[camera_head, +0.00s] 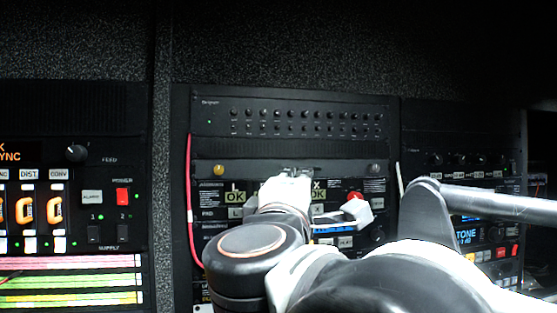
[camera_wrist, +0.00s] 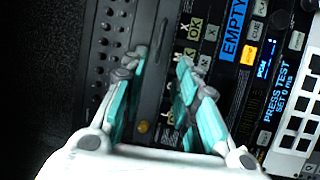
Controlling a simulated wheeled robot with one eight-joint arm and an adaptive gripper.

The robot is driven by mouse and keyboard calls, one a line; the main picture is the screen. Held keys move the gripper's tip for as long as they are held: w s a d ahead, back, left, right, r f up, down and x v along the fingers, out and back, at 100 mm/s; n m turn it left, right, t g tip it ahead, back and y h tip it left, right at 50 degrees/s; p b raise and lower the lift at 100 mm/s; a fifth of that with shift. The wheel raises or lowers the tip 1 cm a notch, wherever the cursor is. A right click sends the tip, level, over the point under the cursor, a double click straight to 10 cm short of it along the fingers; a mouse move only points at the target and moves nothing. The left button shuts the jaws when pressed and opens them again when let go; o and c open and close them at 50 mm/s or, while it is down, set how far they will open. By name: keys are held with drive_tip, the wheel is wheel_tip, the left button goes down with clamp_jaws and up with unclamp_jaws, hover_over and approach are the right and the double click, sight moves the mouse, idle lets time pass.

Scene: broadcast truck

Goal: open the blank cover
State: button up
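The blank cover (camera_head: 248,168) is a plain dark grey strip in the middle rack, with a yellow round fastener (camera_head: 219,169) at its left end and a grey one (camera_head: 374,168) at its right. My gripper (camera_head: 296,174) is in front of the strip's middle and hides part of it. In the wrist view, the cover (camera_wrist: 151,100) runs up the picture with the yellow fastener (camera_wrist: 143,127) low on it. My gripper's teal-padded fingers (camera_wrist: 160,60) are apart, one on each side of the strip, with nothing seen held between them. I cannot tell whether they touch it.
A knobbed panel (camera_head: 300,118) is above the cover, and a unit with OK labels (camera_head: 235,196) is below. A red cable (camera_head: 189,190) hangs at the left. A red button (camera_head: 356,197) is close to my gripper. Another rack (camera_head: 110,170) stands at left.

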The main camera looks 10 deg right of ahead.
drive_tip(key=b+x, duration=0.1)
drive_tip(key=x, duration=1.2)
drive_tip(key=shift+w, duration=0.35)
drive_tip(key=shift+d, duration=0.1)
drive_tip(key=shift+c, duration=0.3)
clamp_jaws()
